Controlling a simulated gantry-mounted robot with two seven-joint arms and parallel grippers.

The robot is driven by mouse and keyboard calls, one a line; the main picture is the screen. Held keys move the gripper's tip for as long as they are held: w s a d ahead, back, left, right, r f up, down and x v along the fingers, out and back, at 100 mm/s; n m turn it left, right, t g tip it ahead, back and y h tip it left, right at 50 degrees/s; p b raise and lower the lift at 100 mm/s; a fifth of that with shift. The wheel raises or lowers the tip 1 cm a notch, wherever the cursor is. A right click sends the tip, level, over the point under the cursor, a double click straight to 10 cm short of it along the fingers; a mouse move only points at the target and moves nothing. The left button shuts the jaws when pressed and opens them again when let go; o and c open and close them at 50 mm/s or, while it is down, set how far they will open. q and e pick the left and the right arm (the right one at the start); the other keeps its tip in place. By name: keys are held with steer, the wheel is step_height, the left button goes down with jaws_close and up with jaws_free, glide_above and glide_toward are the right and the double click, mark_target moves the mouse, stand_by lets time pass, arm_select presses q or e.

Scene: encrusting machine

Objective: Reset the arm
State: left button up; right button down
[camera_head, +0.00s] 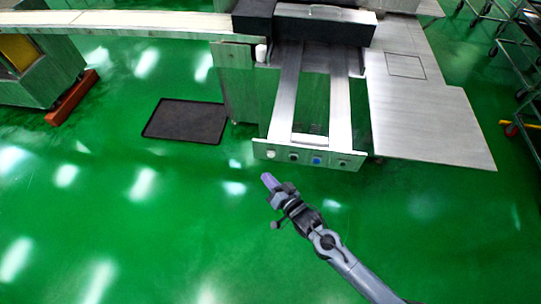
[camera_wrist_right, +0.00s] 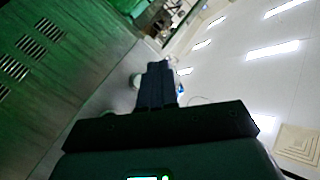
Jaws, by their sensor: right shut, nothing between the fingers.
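My right gripper (camera_head: 269,181) is at the end of my right arm, which comes in from the lower right in the head view. It is in front of the machine's button panel (camera_head: 309,156), a little below it in the picture. In the right wrist view the fingers (camera_wrist_right: 158,85) are together with nothing between them. The panel has several round buttons in a row, one of them blue (camera_head: 317,161). Whether the gripper touches the panel is not clear, but a gap shows in the head view. My left gripper is not in view.
The encrusting machine (camera_head: 405,110) stands at the back with a conveyor (camera_head: 140,22) to its left. A black mat (camera_head: 187,121) lies on the green floor. Wheeled racks (camera_head: 510,40) stand at the far right. The floor in front is clear.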

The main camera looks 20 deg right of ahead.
stand_by(0.3)
steer(key=s+d+r+n+g+h+p, duration=0.15)
steer(key=s+r+g+p, duration=0.3)
steer(key=s, duration=0.45)
steer(key=s+d+r+n+g+h+p, duration=0.1)
steer(key=s+d+r+n+g+p, duration=0.2)
steer(key=s+r, duration=0.45)
steer(key=s+d+r+n+g+h+p, duration=0.1)
steer(key=s+r+n+g+p, duration=0.3)
steer(key=s, duration=0.6)
step_height(320, 180, up, 36)
steer(key=m+p, duration=0.1)
steer(key=p, duration=3.7)
steer(key=shift+r+m+g, duration=0.25)
steer(key=shift+m+g, duration=0.1)
steer(key=shift+g, duration=0.1)
steer(key=shift+s, duration=0.1)
